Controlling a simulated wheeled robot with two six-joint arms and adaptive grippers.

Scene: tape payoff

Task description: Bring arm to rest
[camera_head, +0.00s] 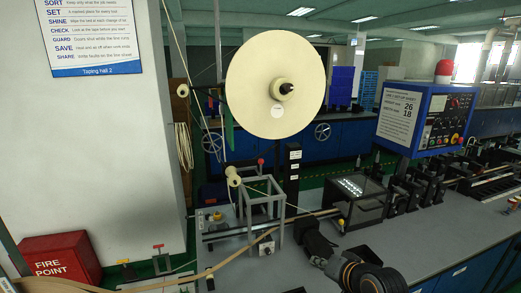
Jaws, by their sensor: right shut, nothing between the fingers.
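My right arm comes in from the bottom right, over the grey bench (422,232). Its black gripper (308,224) is shut and empty, beside the grey metal frame (264,196) and in front of the dark glass-topped box (358,190). I cannot tell from this view how high it is above the bench. My left gripper is out of view. A large cream tape reel (262,75) hangs on its hub above the bench. A tan tape (245,252) runs across the lower left towards the bench fixtures.
A blue control box (412,115) with a red lamp stands at the right, with black machine units (408,185) below it. A red fire point box (62,258) is at the lower left by a white pillar (115,150). The front right of the bench looks clear.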

